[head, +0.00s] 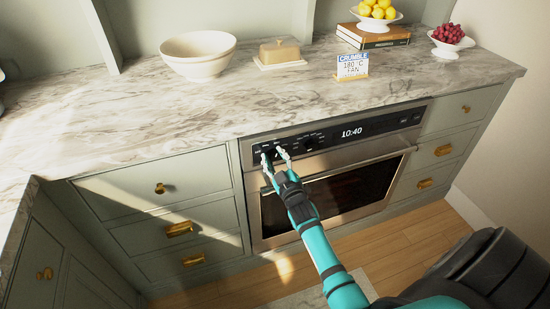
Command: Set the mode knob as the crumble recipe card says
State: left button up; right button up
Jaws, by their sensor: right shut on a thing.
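The recipe card (352,66) stands on the counter and reads "CRUMBLE 180°C FAN". The oven's control panel (375,127) carries a display showing 10:40 and two dark knobs on its left part. My right gripper (275,160) reaches up to the panel and is shut on the left knob, which its fingers largely hide. The other knob (308,144) is free, just right of the fingers. The small markings around the knobs are too small to read, so the held knob's setting cannot be told. My left gripper is out of view.
The oven door handle (345,170) runs below the panel, close to my right arm. Drawers flank the oven. On the marble counter (130,110) stand white bowls (198,66), a butter dish (279,53), books (373,36) under a lemon bowl, and a bowl of red fruit (449,44).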

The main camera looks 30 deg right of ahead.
jog(key=shift+f, duration=0.1)
jog(key=o, duration=1.2)
jog(key=shift+c, duration=0.2)
jog(key=v, duration=1.2)
